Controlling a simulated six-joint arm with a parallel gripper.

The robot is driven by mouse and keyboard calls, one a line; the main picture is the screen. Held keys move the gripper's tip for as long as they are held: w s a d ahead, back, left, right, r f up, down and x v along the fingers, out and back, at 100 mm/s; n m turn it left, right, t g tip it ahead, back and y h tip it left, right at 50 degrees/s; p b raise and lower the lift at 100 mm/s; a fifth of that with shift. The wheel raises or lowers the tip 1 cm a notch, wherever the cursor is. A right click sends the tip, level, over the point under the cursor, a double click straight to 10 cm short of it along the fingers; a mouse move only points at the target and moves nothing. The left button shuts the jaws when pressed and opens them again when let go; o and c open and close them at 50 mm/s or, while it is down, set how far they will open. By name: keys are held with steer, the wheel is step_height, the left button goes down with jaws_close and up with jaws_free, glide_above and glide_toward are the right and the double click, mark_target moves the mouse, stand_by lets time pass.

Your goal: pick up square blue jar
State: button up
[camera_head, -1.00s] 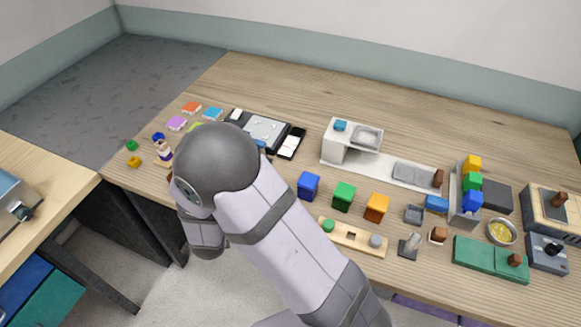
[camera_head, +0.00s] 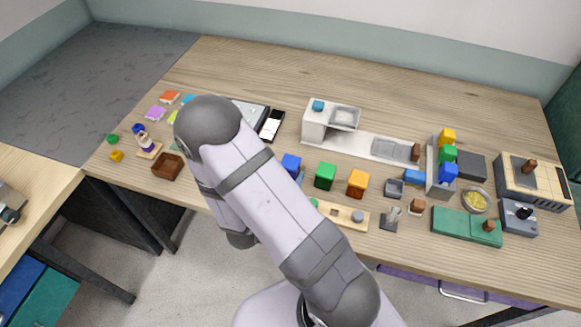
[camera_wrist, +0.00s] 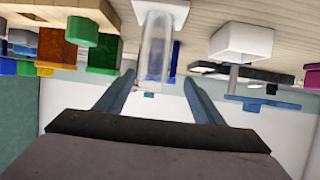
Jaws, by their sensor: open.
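The square blue jar (camera_head: 291,165) stands near the table's front edge, left of a green jar (camera_head: 325,176) and an orange jar (camera_head: 357,184). My arm passes close in front of it in the head view. My gripper is hidden there behind the arm. In the wrist view my gripper (camera_wrist: 158,78) is open, its two fingers apart with nothing clearly held. A clear glass piece with a white end (camera_wrist: 158,50) shows beyond the fingers. A blue strip (camera_wrist: 174,62) partly behind it may be the jar; I cannot tell for sure.
A wooden board with pegs (camera_head: 340,214) lies in front of the jars. A white stand (camera_head: 325,122) is behind them. A rack of coloured blocks (camera_head: 440,170) and a green box (camera_head: 466,226) are to the right. A brown open box (camera_head: 167,166) is left of my arm.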

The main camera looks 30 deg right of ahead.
mark_target(288, 168)
steer(key=shift+w+d+p, duration=0.3)
steer(key=shift+p, duration=0.1)
steer(key=p+x, duration=0.1)
steer(key=x, duration=0.2)
steer(key=shift+r, duration=0.1)
steer(key=shift+w+d+f+p, duration=0.35)
steer(key=shift+w+d, duration=0.05)
steer(key=shift+w, duration=0.05)
steer(key=c, duration=1.3)
steer(key=shift+r, duration=0.1)
steer(key=shift+r+b, duration=0.65)
steer(key=shift+r, duration=4.3)
